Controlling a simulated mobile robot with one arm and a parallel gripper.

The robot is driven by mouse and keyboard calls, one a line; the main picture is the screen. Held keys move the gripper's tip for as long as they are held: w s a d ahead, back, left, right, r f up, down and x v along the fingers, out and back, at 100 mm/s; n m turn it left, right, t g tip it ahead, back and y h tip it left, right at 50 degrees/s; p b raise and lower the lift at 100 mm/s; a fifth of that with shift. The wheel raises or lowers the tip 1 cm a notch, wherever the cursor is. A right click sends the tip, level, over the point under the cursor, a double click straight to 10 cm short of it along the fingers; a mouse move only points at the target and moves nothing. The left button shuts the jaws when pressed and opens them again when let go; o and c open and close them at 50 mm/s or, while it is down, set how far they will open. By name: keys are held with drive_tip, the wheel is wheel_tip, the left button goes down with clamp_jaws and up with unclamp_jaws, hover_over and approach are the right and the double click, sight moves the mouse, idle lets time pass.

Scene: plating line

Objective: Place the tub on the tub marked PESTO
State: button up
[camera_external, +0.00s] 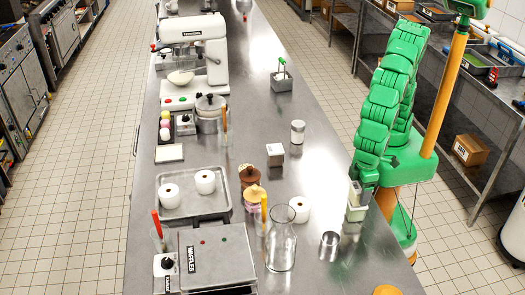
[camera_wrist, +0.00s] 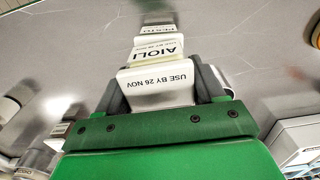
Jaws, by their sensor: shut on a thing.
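My gripper (camera_wrist: 160,88) is shut on a pale tub (camera_wrist: 157,78), with one dark finger on each side of it. The face toward the camera reads USE BY 26 NOV, upside down. Past it in the wrist view is a tub face marked AIOLI (camera_wrist: 158,48). Farther on is a smaller pale tub with a label that looks like PESTO (camera_wrist: 158,28), blurred. In the external view my gripper (camera_external: 358,194) points down at the right side of the steel counter. A pale tub (camera_external: 356,214) shows just below it; the gap between tubs is unclear.
A small box (camera_external: 275,154) and a jar (camera_external: 297,132) stand farther back. A tray (camera_external: 193,208) and waffle maker (camera_external: 217,258) are at left.

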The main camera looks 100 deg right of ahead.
drive_tip(key=o, duration=1.2)
drive_tip(key=shift+f, duration=0.1)
wheel_tip(320, 180, up, 12)
drive_tip(key=shift+r, duration=0.15)
